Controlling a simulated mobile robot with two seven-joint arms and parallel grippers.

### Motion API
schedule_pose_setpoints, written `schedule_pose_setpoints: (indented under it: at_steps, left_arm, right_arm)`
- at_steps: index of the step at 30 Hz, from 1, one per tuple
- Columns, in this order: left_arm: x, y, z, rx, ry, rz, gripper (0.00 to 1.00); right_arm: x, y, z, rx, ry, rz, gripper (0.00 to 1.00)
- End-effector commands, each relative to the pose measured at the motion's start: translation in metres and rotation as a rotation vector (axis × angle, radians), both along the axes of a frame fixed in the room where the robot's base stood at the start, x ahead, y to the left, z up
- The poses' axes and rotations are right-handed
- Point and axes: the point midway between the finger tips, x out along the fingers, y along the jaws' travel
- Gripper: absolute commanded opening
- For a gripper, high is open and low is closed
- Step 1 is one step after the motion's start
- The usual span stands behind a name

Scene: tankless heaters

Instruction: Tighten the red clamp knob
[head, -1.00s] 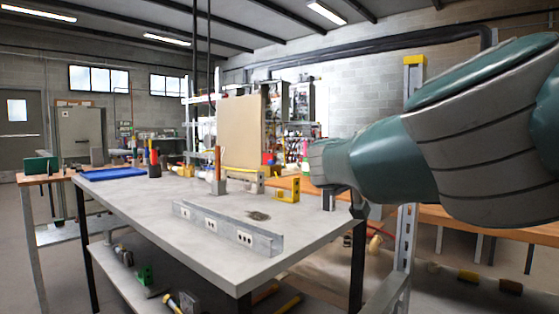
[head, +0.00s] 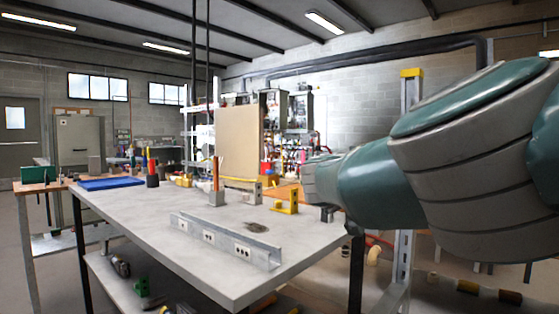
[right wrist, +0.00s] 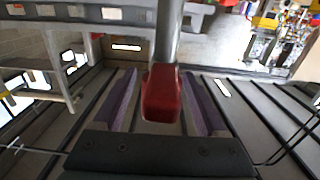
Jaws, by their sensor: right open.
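The red clamp knob (right wrist: 162,96) shows in the right wrist view, at the end of a grey shaft (right wrist: 168,35). It sits between the two purple-lined fingers of my right gripper (right wrist: 160,88). The fingers are open, with a visible gap on each side of the knob. In the head view my right arm (head: 385,185) reaches in from the right to the right edge of the workbench (head: 130,214). It hides that corner, and I cannot make out the knob there. My left gripper is in neither view.
On the workbench lie a metal channel (head: 226,241), a yellow bracket (head: 287,203), a grey block with an orange-brown rod (head: 216,198) and a blue tray (head: 110,183). A tan panel (head: 238,143) stands behind. A metal post (head: 405,255) stands right of the bench.

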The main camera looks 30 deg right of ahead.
Motion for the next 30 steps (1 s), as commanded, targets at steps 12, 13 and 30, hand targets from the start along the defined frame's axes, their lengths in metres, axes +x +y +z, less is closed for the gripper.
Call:
schedule_pose_setpoints:
  at_steps: [12, 13, 30]
  left_arm:
    - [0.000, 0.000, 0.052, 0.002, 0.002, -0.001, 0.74]
    - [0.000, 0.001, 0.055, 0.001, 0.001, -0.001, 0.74]
    - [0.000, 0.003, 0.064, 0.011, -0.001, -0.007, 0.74]
  right_arm:
    - [-0.028, 0.069, 0.008, -0.001, 0.002, 0.002, 0.74]
    - [-0.029, 0.072, 0.007, -0.001, 0.002, 0.002, 0.74]
    - [-0.035, 0.079, 0.001, -0.006, -0.003, 0.007, 0.74]
